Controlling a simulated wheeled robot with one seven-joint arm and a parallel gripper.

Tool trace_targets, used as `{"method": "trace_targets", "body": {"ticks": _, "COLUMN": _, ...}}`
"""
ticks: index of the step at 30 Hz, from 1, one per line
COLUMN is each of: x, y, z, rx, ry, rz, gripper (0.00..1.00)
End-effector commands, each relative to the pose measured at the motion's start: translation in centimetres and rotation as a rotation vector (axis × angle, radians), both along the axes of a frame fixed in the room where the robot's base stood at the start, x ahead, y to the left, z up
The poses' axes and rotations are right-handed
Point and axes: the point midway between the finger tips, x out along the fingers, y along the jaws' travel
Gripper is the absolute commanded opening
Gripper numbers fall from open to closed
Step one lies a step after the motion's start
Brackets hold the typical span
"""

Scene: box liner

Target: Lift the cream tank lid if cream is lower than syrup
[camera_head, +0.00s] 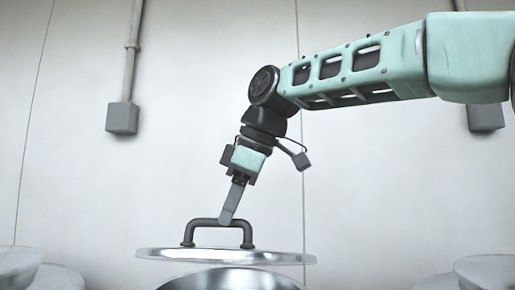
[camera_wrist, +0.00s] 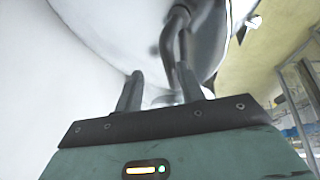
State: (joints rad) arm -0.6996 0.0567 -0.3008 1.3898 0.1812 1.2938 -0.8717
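A round silver lid (camera_head: 160,254) with a dark arched handle (camera_head: 203,222) is in the lower middle of the head view. It looks nearly level and sits above a rounded metal tank top (camera_head: 232,281), with a thin gap showing between them. My gripper (camera_head: 227,218) points down at the handle's top bar and looks shut on it. In the wrist view my two fingers (camera_wrist: 160,85) stand at the handle (camera_wrist: 168,40), with the pale lid (camera_wrist: 115,25) beyond. The fingers' exact contact is partly hidden. No cream or syrup level is readable.
Pale rounded metal shapes stand at the lower left (camera_head: 18,264) and lower right (camera_head: 487,270). A pale wall with a grey conduit box (camera_head: 122,118) is behind. The wrist view shows a yellowish floor and shelving (camera_wrist: 300,95) at right.

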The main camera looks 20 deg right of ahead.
Motion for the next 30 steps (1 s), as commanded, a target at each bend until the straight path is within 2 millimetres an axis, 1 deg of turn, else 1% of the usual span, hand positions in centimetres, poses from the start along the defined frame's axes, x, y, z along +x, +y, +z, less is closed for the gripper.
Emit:
{"method": "trace_targets", "body": {"ticks": 1, "x": 0.1, "y": -0.2, "z": 0.6, "rx": 0.0, "ry": -0.004, "rz": -0.003, "gripper": 0.36}}
{"method": "trace_targets", "body": {"ticks": 3, "x": 0.1, "y": -0.5, "z": 1.1, "rx": 0.0, "ry": -0.004, "rz": -0.003, "gripper": 0.36}}
{"method": "trace_targets", "body": {"ticks": 30, "x": 0.0, "y": -2.8, "z": 6.5, "rx": 0.0, "ry": -0.001, "rz": -0.001, "gripper": 0.36}}
